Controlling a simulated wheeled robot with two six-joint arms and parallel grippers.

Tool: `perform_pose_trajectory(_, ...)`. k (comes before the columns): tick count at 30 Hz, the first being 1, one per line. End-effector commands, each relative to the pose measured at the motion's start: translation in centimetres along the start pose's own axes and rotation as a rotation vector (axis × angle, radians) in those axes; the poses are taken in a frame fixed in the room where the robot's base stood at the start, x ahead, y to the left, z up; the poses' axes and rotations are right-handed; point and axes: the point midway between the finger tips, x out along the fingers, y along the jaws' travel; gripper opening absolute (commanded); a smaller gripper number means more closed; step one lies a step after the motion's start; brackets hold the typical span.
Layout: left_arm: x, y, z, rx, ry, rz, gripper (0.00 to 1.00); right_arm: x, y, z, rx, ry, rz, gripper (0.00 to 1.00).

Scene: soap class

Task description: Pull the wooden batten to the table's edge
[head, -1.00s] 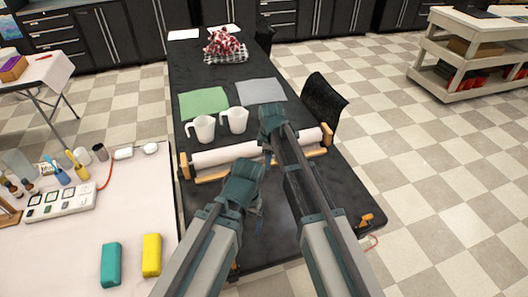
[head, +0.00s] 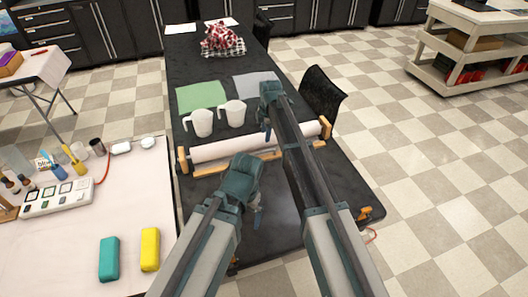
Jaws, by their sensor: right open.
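A wooden batten (head: 210,169) lies crosswise on the black table (head: 300,205), along the near side of a white roll (head: 225,149) between wooden end pieces. My arms hide part of it. My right gripper (head: 266,122) is open and empty, above the table near the far side of the roll, right of the white mugs. My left gripper (head: 257,208) is on the near side of the batten, above the table. Its fingers are small and partly hidden, so I cannot tell whether it is open.
Two white mugs (head: 199,123) (head: 233,113) stand behind the roll, before a green cloth (head: 202,96) and a grey cloth (head: 255,86). A black chair (head: 322,97) stands at the right side. A pale table (head: 90,225) with sponges and tools is at left. Orange clamps sit at the near right corner.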

Motion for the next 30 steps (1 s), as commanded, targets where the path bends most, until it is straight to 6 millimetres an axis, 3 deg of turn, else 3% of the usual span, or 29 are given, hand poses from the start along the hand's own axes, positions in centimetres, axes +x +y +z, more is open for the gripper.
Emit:
perform_pose_trajectory(1,1.3,0.1,-0.1,0.0,0.0,0.0,1.0,1.3,-0.1,0.0,0.0,0.0,0.0,0.45)
perform_pose_trajectory(18,9.3,0.9,-0.6,0.0,0.0,0.0,1.0,9.6,-0.1,0.0,0.0,0.0,0.0,0.45)
perform_pose_trajectory(24,10.9,1.1,-0.6,0.0,0.0,0.0,1.0,11.2,0.0,0.0,0.0,0.0,0.0,0.45)
perform_pose_trajectory(30,11.0,1.1,-0.7,0.0,0.0,0.0,1.0,11.3,0.0,0.0,0.0,0.0,0.0,0.45)
